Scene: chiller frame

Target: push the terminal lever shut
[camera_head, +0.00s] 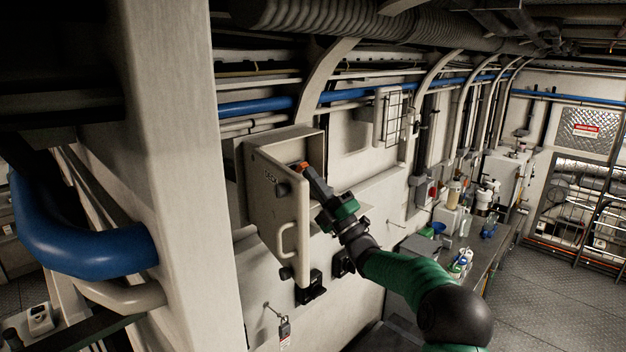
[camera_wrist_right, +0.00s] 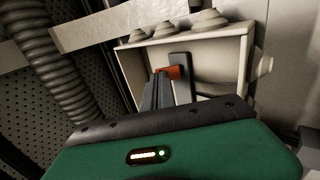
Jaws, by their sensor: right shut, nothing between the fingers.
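The terminal lever's orange end (camera_wrist_right: 173,72) shows inside an open wall box (camera_wrist_right: 240,72) in the right wrist view. A dark grey upright part (camera_wrist_right: 181,62) stands beside it. In the head view the orange end (camera_head: 303,167) is a small patch at the tip of my right gripper (camera_head: 307,172). My right gripper reaches into the box from the lower right with its fingers shut and empty. In the right wrist view its fingertips (camera_wrist_right: 160,82) are just left of the orange end; I cannot tell whether they touch. The lever's lower part is hidden. My left gripper is not in view.
A large pale column (camera_head: 185,180) stands at the left. Black fittings (camera_head: 310,287) and a padlock (camera_head: 284,328) are below. A cluttered bench (camera_head: 480,255) lies to the right.

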